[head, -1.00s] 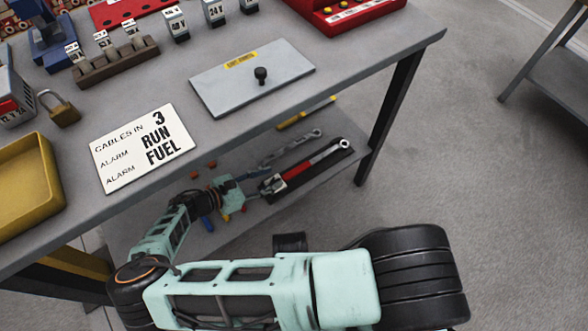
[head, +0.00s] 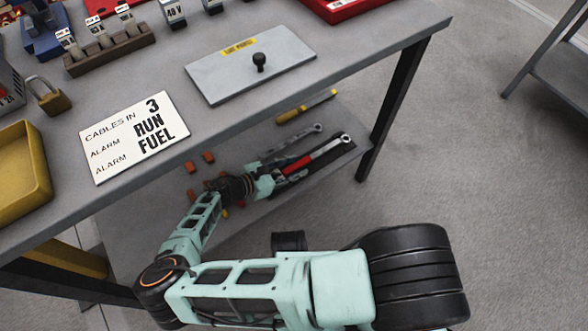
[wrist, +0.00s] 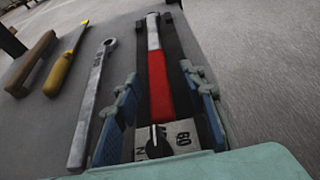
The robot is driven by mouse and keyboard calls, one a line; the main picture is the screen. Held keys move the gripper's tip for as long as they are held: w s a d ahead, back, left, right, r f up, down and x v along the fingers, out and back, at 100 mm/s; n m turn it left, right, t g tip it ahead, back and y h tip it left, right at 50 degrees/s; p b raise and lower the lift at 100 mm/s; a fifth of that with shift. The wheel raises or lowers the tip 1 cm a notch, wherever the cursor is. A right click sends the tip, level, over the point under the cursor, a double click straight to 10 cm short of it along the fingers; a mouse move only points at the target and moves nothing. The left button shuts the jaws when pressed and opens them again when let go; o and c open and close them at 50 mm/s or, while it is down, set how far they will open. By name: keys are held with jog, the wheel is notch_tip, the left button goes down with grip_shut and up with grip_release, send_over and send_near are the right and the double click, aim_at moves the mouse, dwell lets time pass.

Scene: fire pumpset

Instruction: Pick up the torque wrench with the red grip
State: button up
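The torque wrench with the red grip (head: 318,156) lies on the shelf under the table, in a dark holder (head: 345,152). In the wrist view its red grip (wrist: 160,84) runs away from me to a silver shaft. A dial plate marked "60" (wrist: 181,138) shows at its near end. My gripper (head: 279,172) is at the near end of the wrench. In the wrist view my gripper (wrist: 159,74) is open, with one blue-padded finger on each side of the wrench and gaps between. My gripper hides the near end in the head view.
A plain silver wrench (wrist: 91,105) lies just left of the holder. A yellow-handled tool (head: 292,115) and a brown block (wrist: 31,64) lie farther left. The tabletop (head: 330,75) hangs over the shelf, and a dark table leg (head: 388,110) stands beyond the wrench.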

jog(key=shift+c, duration=0.4)
grip_shut()
jog(key=shift+r, duration=0.25)
